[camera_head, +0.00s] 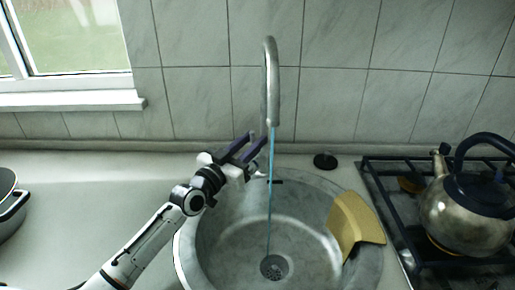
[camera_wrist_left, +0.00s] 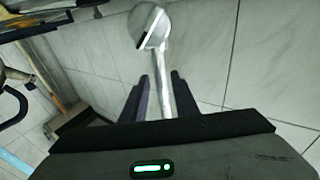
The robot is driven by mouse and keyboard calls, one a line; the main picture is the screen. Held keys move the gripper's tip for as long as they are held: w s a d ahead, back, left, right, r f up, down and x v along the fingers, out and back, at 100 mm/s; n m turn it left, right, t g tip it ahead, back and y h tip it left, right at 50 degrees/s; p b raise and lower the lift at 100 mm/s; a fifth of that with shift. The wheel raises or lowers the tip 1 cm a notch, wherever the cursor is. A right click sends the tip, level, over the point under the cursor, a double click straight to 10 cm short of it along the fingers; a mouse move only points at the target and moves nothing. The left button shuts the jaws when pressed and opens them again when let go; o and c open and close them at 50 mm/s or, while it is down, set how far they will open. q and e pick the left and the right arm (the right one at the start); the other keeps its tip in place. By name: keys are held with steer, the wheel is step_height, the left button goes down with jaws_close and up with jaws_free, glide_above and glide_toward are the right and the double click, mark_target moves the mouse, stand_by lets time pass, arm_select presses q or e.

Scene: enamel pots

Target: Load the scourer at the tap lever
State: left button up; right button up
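The tall metal tap (camera_head: 271,80) stands behind the round sink, and a thin blue stream of water (camera_head: 270,200) runs from its spout. A small dark bar (camera_head: 276,181) shows at the tap's foot; I cannot tell if it is the lever. A tan, curved pad (camera_head: 354,222), perhaps the scourer, leans over the sink's right rim. My left gripper (camera_head: 258,146) is open beside the tap, with nothing held. In the left wrist view, a metal part of the tap (camera_wrist_left: 160,75) shows between the spread fingers (camera_wrist_left: 159,80); contact is unclear. My right gripper is out of view.
The metal sink (camera_head: 225,240) has a drain (camera_head: 274,267) at its bottom. A black round piece (camera_head: 325,160) lies behind it. A kettle (camera_head: 466,212) stands on the hob (camera_head: 395,200) at right. A pot (camera_head: 10,205) is at far left. The left worktop (camera_head: 90,205) is mostly clear.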

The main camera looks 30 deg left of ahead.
arm_select(q)
steer(key=s+f+b, duration=0.1)
steer(key=s, duration=1)
steer(key=shift+s+a+f, duration=0.2)
steer(key=shift+s+a, duration=0.15)
